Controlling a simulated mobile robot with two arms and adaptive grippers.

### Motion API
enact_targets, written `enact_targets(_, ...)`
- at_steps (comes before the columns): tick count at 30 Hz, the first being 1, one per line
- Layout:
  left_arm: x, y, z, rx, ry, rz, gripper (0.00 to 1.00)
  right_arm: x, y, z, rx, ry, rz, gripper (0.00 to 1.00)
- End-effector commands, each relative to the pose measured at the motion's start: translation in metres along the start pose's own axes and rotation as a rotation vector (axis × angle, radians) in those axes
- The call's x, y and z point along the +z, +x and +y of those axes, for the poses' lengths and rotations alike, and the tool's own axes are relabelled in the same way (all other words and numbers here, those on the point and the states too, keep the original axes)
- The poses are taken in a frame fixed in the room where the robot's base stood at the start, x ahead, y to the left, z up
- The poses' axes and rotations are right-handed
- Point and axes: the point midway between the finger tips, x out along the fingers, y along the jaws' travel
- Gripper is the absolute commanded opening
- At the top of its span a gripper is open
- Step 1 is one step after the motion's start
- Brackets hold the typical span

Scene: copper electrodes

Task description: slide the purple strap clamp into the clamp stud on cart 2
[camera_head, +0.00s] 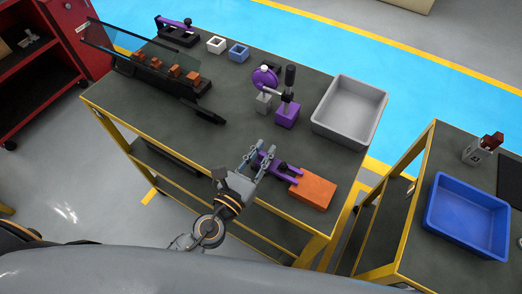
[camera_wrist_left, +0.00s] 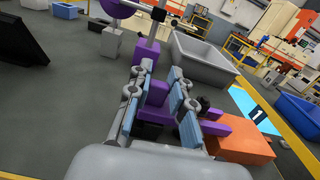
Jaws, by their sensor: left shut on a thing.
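My left gripper (camera_head: 262,155) is shut on the purple strap clamp (camera_head: 289,180) near the front edge of the middle cart. In the left wrist view, purple (camera_wrist_left: 155,94) shows between the two fingers, and more purple (camera_wrist_left: 216,127) shows to the right of the right finger. A small dark knob (camera_head: 283,167) shows at the clamp, beside the fingers; I take it for the clamp stud. An orange-copper block (camera_head: 314,190) lies just right of the clamp. The fingers hide how clamp and stud meet. My right gripper is not in view.
A purple and grey fixture (camera_head: 287,114) and a grey bin (camera_head: 350,108) stand behind. A black rack with copper blocks (camera_head: 174,72) is at the back left. The right cart carries a blue bin (camera_head: 467,216). Bare cart top (camera_head: 190,140) lies left of the gripper.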

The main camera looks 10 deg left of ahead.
Motion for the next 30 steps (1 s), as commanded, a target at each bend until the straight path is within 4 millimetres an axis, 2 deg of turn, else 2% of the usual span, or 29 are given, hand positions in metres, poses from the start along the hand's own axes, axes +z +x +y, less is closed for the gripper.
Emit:
enact_targets(10,-0.0004,0.0003,0.0004,0.0,0.0,-0.002,0.0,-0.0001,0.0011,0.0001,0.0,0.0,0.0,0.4)
enact_targets(11,-0.0004,0.0002,0.0004,0.0,0.0,-0.002,0.25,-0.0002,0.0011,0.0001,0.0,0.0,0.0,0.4)
enact_targets(14,-0.0006,0.0002,0.0004,0.0,0.0,-0.001,0.45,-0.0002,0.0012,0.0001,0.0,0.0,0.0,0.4)
enact_targets(15,-0.0007,0.0002,0.0004,0.0,0.0,-0.001,0.48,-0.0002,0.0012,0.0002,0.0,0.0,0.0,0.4)
enact_targets(30,-0.0014,-0.0001,0.0002,-0.001,0.001,0.001,0.51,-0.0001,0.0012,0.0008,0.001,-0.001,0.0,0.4)
